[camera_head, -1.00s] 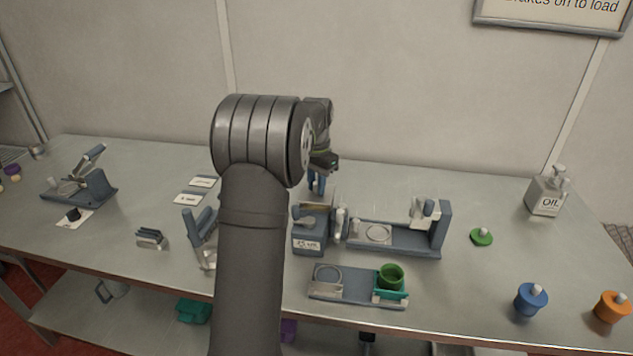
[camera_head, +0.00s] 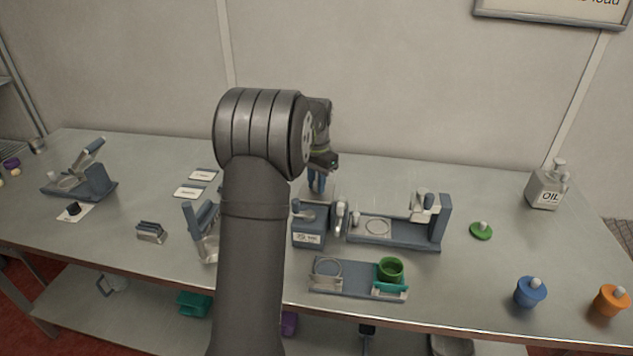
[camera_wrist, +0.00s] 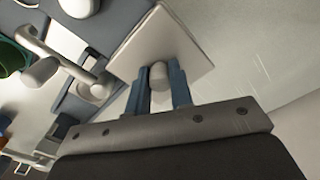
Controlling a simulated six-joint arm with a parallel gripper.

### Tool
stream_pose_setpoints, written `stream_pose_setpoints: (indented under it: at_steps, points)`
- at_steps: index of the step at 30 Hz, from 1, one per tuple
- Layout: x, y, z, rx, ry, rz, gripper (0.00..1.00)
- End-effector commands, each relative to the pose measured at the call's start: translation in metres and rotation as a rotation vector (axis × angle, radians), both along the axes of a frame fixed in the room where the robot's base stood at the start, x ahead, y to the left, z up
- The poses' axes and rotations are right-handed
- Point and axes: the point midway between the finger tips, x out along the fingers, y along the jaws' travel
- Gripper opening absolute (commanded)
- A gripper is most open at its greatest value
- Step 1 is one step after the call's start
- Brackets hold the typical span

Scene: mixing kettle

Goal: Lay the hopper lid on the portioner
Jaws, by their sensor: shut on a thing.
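The hopper lid (camera_wrist: 185,42) is a pale square plate with a round knob (camera_wrist: 160,75). In the wrist view my gripper (camera_wrist: 160,85) is shut on the knob, with one blue finger on each side. In the head view my gripper (camera_head: 318,186) is at the back of the blue-grey portioner (camera_head: 309,238), a box with a white label. The lid (camera_head: 318,193) shows there as a pale patch under the fingers, partly hidden. I cannot tell whether it touches the portioner.
Right of the portioner stands a blue-grey station (camera_head: 395,236) with a white arm. In front is a tray (camera_head: 346,282) with a green cup (camera_head: 390,270). A lever device (camera_head: 203,232) is partly behind my arm. A green lid (camera_head: 481,231) and oil bottle (camera_head: 546,188) are at right.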

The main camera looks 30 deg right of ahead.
Motion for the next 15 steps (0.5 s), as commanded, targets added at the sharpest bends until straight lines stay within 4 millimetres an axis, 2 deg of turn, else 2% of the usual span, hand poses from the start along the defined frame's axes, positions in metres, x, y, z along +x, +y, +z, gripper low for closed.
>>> stream_pose_setpoints:
  at_steps: [6,7,10,15]
  points:
    - [0.0,-0.0001,-0.0011,0.0,0.0,0.0,0.0]
    - [0.0,0.0,-0.0011,0.0,0.0,0.0,0.24]
    - [0.0,0.0,-0.0011,0.0,0.0,0.0,0.44]
    - [0.0,0.0,-0.0011,0.0,0.0,0.0,0.46]
